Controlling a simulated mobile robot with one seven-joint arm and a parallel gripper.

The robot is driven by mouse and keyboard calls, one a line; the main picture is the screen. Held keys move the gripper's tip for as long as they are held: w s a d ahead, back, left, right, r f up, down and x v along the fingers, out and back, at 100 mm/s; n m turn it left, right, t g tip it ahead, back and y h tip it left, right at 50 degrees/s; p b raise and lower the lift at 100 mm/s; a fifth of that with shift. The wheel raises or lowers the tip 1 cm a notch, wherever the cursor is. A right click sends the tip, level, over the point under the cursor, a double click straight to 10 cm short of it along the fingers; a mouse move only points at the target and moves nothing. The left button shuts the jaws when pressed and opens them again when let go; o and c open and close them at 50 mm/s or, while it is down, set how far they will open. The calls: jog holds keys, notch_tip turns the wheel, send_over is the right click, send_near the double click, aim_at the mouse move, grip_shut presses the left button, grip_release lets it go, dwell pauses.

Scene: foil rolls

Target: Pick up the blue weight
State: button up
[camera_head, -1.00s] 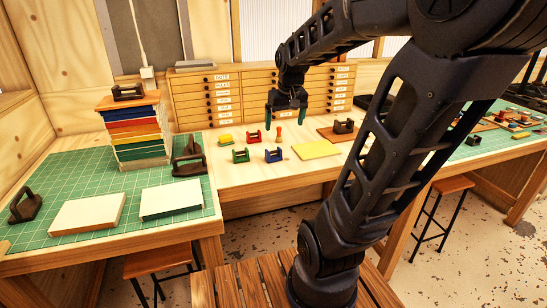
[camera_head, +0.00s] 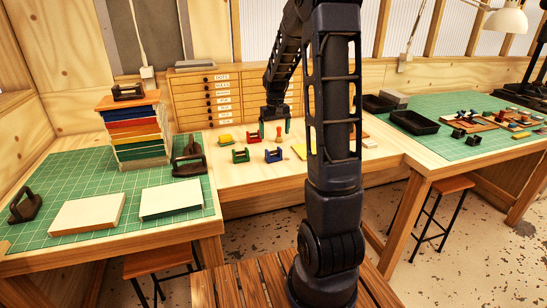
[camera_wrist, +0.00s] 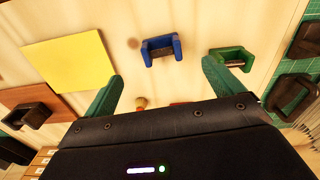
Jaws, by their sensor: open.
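The blue weight (camera_head: 274,155) is a small U-shaped block on the pale wooden table, right of a similar green one (camera_head: 240,155). In the wrist view the blue weight (camera_wrist: 161,49) lies ahead of my fingers, near the top middle, and the green one (camera_wrist: 233,58) is to its right. My gripper (camera_head: 274,128) hangs above the table, behind the blue weight in the head view. Its green fingers are spread and empty, and they show in the wrist view too (camera_wrist: 160,88). My arm hides part of the table to the right.
A yellow sheet (camera_wrist: 62,62) lies near the blue weight. A yellow block (camera_head: 225,139) and an orange knob-shaped piece (camera_head: 279,133) stand farther back. A stack of books (camera_head: 137,133) rises at left, and drawers (camera_head: 208,98) line the back.

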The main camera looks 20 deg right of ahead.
jog(key=shift+w+d+f, duration=0.15)
jog(key=shift+w+f, duration=0.3)
jog(key=shift+f, duration=0.2)
send_over(274, 155)
jog(key=s, duration=0.1)
notch_tip(274, 155, down, 5)
jog(key=shift+s+f, duration=0.15)
jog(key=shift+f, duration=0.05)
jog(key=shift+a+f, duration=0.15)
jog(key=shift+f, duration=1.2)
jog(key=shift+a+f, duration=0.15)
jog(key=shift+f, duration=1.15)
jog(key=c, duration=1.5)
jog(key=shift+o, duration=0.2)
jog(key=shift+r, duration=0.15)
